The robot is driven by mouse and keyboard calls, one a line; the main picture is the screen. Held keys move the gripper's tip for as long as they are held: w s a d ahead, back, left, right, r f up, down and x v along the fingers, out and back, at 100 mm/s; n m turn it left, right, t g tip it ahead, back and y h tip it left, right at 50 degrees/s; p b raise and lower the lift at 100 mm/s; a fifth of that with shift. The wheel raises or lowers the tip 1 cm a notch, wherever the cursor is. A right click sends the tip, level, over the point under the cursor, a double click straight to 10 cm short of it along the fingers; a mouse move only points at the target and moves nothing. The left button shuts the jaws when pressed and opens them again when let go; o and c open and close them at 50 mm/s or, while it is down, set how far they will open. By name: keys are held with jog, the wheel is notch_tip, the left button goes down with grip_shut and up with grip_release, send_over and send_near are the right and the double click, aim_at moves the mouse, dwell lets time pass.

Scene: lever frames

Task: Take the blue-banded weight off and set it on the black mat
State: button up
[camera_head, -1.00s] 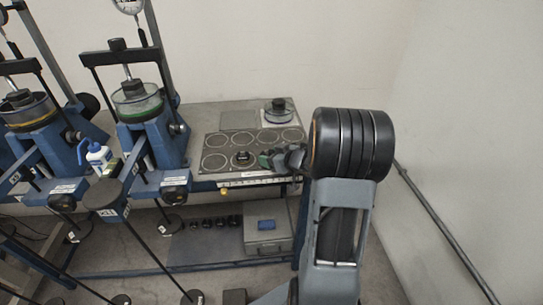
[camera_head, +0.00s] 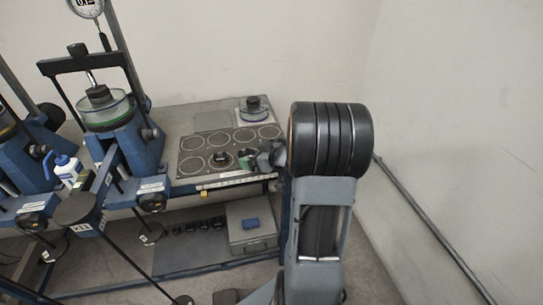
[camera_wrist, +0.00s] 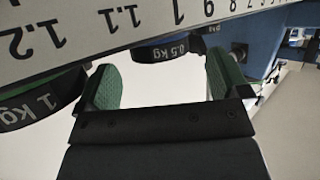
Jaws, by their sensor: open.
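My gripper (camera_head: 263,157) is open, near the front right edge of the dark mat with pale circles (camera_head: 205,143). In the wrist view its two green-padded fingers (camera_wrist: 162,85) stand apart with nothing held between them. A dark weight marked 0.5 kg (camera_wrist: 168,50) shows beyond the gap, apart from the pads. A weight marked 1 kg (camera_wrist: 42,102) with a green edge shows at the left. A dark weight (camera_head: 221,159) sits on the mat. I cannot tell which weight has the blue band.
A numbered scale strip (camera_wrist: 120,22) crosses the wrist view. Blue lever frames (camera_head: 125,140) stand at the left, with a hanger (camera_head: 80,212) in front. A round device (camera_head: 253,110) sits at the table's back right. Small dark weights (camera_head: 200,225) and a grey box (camera_head: 250,226) are on the lower shelf.

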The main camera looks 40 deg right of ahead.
jog(key=p+v, duration=0.1)
jog(key=v, duration=1)
jog(key=shift+p, duration=0.4)
jog(key=s+d+f+m+g+h, duration=0.2)
jog(key=s+d+m+g+h, duration=0.35)
jog(key=d+h, duration=0.5)
jog(key=s+a+r+g+y+p, duration=0.1)
jog(key=a+r+y, duration=0.1)
jog(key=a, duration=0.8)
jog(key=a+r+n+g+y+p, duration=0.1)
jog(key=a+r, duration=0.3)
jog(key=a, duration=0.6)
jog(key=s+a+r+n+g+y+p, duration=0.1)
jog(key=a+r+y+p, duration=0.1)
jog(key=a, duration=0.8)
jog(key=shift+s+r+g+y+p, duration=0.4)
jog(key=shift+r+y, duration=0.25)
jog(key=shift+r, duration=0.4)
